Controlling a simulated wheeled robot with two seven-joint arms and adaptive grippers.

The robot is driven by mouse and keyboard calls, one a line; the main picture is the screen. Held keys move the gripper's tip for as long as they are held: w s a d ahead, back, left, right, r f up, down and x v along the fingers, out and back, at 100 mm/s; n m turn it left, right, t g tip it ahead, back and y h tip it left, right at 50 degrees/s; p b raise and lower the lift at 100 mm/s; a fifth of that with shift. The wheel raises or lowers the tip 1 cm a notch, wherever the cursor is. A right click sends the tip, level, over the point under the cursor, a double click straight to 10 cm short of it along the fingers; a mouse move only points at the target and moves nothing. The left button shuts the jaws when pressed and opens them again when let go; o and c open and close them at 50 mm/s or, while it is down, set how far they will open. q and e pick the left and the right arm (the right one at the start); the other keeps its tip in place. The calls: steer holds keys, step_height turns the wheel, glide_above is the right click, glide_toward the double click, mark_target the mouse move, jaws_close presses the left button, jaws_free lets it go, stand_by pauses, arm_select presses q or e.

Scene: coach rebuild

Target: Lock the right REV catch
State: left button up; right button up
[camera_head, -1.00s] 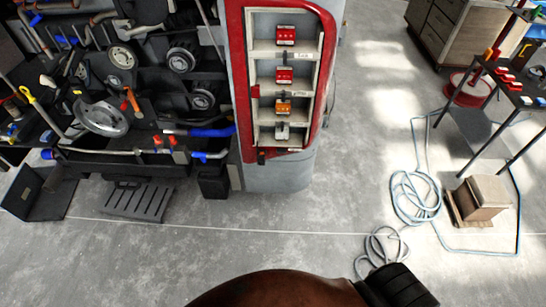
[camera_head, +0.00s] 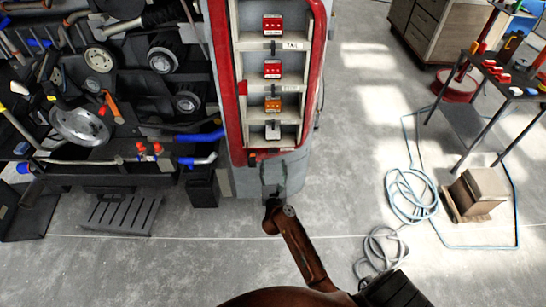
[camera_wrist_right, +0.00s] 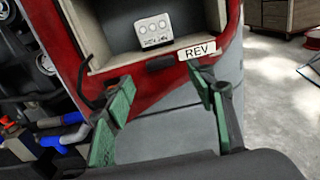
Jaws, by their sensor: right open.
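The REV label (camera_wrist_right: 197,50) is on the lower red frame of the panel in the right wrist view. A small dark piece (camera_wrist_right: 160,62), seemingly the catch, lies left of it; I cannot tell its lock state. Above them, a pale module (camera_wrist_right: 153,30) sits in the lowest bay. It also shows in the head view (camera_head: 272,131). My right gripper (camera_wrist_right: 161,84) is open and empty, its green-padded fingers apart below and either side of the dark piece. In the head view the right gripper (camera_head: 273,187) is small, just below the panel. My left gripper is not in view.
The red-framed panel (camera_head: 319,75) holds other red and orange modules above. A black curved piece (camera_wrist_right: 88,86) hangs beside the left finger. Blue pipe ends (camera_head: 197,160) and engine parts are at left. Open floor, a hose (camera_head: 408,196) and a box (camera_head: 478,191) are at right.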

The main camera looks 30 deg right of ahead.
mark_target(273, 153)
steer(key=x, duration=0.6)
steer(key=shift+b, duration=0.4)
steer(key=c, duration=1.2)
